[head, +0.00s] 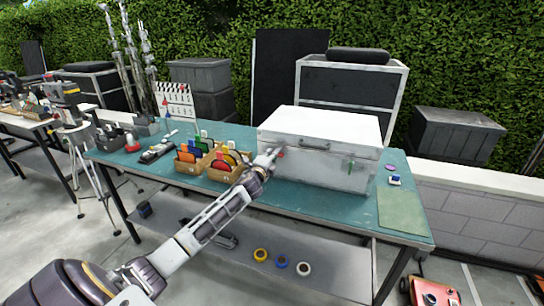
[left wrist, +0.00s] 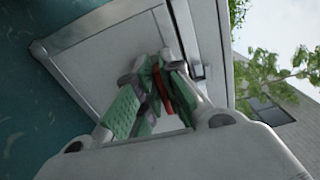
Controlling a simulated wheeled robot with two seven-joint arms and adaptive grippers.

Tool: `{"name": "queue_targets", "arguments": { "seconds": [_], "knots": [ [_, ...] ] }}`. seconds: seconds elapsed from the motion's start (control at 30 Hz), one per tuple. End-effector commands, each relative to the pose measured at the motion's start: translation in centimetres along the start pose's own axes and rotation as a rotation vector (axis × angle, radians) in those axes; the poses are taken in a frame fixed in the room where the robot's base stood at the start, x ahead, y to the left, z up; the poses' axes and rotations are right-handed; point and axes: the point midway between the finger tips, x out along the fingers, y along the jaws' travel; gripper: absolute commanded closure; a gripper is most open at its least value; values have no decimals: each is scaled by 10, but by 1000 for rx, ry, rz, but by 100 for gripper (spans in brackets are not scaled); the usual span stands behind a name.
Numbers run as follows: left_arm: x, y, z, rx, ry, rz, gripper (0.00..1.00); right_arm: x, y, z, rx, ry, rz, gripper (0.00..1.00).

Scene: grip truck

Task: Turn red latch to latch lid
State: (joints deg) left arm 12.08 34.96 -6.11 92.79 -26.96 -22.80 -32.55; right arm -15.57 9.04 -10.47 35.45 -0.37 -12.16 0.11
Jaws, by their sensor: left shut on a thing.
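A white lidded case (head: 320,148) stands on the teal table, its lid down. A red latch (head: 280,154) is on the left of its front face, and a green latch (head: 351,166) is on the right. My left gripper (head: 270,157) is at the red latch. In the left wrist view, my left gripper (left wrist: 163,88) is shut on the red latch (left wrist: 163,90), with the case (left wrist: 100,55) right behind it. The fingers hide much of the latch, so its exact angle is hard to tell. My right gripper is not in view.
The teal table (head: 400,212) has cardboard boxes (head: 222,170) of coloured items close to the left of the case. A green mat (head: 401,210) lies at the right. Tape rolls (head: 281,261) lie on the lower shelf. A dark-fronted case (head: 350,85) stands behind.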

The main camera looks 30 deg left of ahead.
Motion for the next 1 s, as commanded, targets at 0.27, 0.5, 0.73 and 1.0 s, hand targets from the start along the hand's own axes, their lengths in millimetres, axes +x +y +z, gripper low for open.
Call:
{"name": "queue_targets", "arguments": {
  "seconds": [0.27,0.5,0.73,1.0],
  "knots": [
    [0,2,1,-76,-2,2,100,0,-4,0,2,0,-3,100],
    [0,3,0,-84,-2,3,100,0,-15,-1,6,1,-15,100],
    [0,3,0,-83,-1,3,82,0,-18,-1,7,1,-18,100],
    [0,2,0,-81,-1,1,70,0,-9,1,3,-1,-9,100]
  ]
}}
